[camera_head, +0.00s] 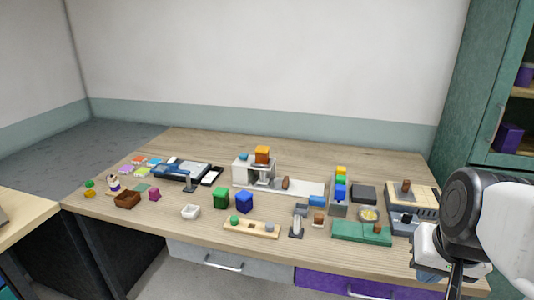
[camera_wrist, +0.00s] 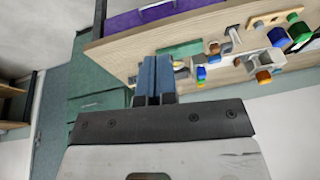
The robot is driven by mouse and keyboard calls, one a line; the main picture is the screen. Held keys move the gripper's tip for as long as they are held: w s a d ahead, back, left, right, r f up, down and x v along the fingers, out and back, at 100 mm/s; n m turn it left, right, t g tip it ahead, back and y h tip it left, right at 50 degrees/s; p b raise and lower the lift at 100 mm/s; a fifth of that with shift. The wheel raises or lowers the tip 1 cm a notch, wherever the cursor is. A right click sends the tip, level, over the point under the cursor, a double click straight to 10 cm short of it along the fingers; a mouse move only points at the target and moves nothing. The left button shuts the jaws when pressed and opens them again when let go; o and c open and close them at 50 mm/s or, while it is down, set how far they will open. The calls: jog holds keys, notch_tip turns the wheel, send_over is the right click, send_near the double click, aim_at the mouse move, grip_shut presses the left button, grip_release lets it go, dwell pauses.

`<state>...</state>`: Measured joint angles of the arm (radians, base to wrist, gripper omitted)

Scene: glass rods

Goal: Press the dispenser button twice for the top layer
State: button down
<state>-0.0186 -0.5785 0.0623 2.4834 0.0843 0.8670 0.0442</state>
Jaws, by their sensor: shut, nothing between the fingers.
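A pale grey dispenser-like unit (camera_head: 240,170) stands at the back middle of the table in the head view. It has a small blue round part (camera_head: 243,157) on top, which looks like the button, and an orange block (camera_head: 262,152) on a raised stand beside it. In the wrist view the orange block (camera_wrist: 264,76) shows small at the right. My gripper (camera_wrist: 153,62) has its blue-faced fingers together, empty, in the wrist view. In the head view my arm is at the lower right, by the table's front right corner, far from the dispenser; the fingertips are not clear there.
A white strip (camera_head: 305,188) runs right from the dispenser. Stacked coloured blocks (camera_head: 340,180) stand to its right, near a green mat (camera_head: 350,231) and a wooden-topped unit (camera_head: 420,193).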

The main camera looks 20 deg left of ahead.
jog(key=w+a+r+m+t+y, duration=0.1)
jog(key=w+a+r+m+t, duration=0.2)
jog(key=w+a+r+m, duration=0.9)
jog(key=w+a+f+n+t+y, duration=0.1)
jog(key=w+a+n+t, duration=0.35)
jog(key=w, duration=1.65)
jog(key=w+a+r+m+t+y, duration=0.15)
jog(key=w+a+r+m, duration=0.5)
jog(key=w+a, duration=0.7)
jog(key=m+g+h, duration=0.4)
jog(key=m+h, duration=0.3)
jog(key=m, duration=0.9)
send_over(242, 155)
notch_tip(242, 155, down, 22)
jog(key=shift+w, duration=0.25)
jog(key=shift+f, duration=0.1)
jog(key=shift+f, duration=0.2)
jog(key=shift+f, duration=4.15)
